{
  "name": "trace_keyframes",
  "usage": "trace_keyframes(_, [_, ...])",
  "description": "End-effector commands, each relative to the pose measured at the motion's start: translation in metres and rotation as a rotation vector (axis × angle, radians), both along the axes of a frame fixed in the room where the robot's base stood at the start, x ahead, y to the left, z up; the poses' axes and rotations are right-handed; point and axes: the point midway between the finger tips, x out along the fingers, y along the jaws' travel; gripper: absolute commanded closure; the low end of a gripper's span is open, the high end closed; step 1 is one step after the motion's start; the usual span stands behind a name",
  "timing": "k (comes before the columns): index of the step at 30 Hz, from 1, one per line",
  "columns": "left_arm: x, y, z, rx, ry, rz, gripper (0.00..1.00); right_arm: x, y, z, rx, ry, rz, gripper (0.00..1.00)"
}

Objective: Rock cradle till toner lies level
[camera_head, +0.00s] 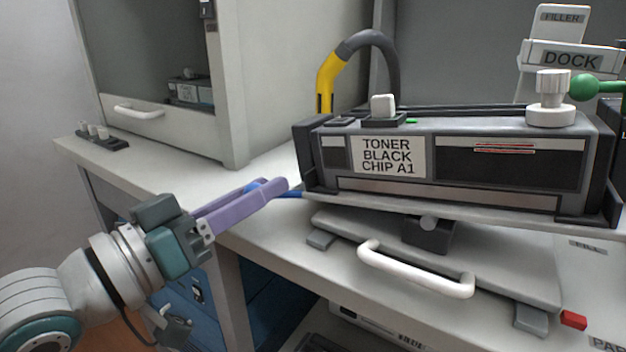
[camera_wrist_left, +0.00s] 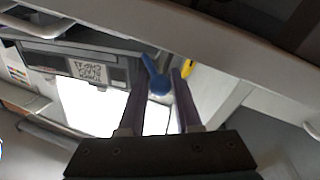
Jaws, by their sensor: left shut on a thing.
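The toner cartridge, labelled TONER BLACK CHIP A1 (camera_head: 388,155), lies in a grey cradle (camera_head: 450,207) over a central pivot and base plate (camera_head: 340,228). A dark window (camera_head: 510,160) on its front carries short red and white lines; I cannot make out how the toner lies. My left gripper (camera_head: 284,187) is at the cradle's left end, its purple fingers shut on a blue handle (camera_head: 292,194). The wrist view shows the blue handle (camera_wrist_left: 158,84) between the fingertips and the cartridge (camera_wrist_left: 90,68) beyond. I cannot tell the cradle's exact tilt. My right gripper is out of view.
A white bar handle (camera_head: 415,272) sticks out in front of the base plate. A yellow and grey hose (camera_head: 326,80) rises behind the cartridge. A white knob (camera_head: 551,95) and green ball (camera_head: 585,87) stand at the right. A cabinet (camera_head: 250,80) stands behind left.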

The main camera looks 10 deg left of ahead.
Motion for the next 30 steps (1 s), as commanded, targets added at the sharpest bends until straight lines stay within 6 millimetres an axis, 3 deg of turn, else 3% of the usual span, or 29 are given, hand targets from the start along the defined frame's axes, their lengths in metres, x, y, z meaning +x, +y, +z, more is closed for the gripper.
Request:
trace_keyframes(1, [-0.001, 0.001, -0.008, 0.003, 0.014, 0.002, 1.00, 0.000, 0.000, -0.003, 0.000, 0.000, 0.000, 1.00])
trace_keyframes(9, [-0.001, 0.001, -0.007, 0.000, 0.017, 0.002, 1.00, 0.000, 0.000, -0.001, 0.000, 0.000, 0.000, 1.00])
trace_keyframes(10, [-0.001, 0.001, -0.007, 0.000, 0.017, 0.002, 0.66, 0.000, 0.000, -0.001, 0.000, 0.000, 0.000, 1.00])
trace_keyframes(17, [-0.001, 0.000, -0.005, -0.004, 0.013, 0.001, 0.40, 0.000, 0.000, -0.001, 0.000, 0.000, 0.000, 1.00])
trace_keyframes(26, [-0.002, 0.001, -0.004, -0.007, 0.011, 0.000, 0.39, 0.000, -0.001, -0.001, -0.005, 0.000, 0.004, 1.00])
trace_keyframes(30, [-0.016, 0.010, -0.005, -0.005, 0.014, 0.001, 0.39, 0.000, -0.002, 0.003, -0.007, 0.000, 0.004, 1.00])
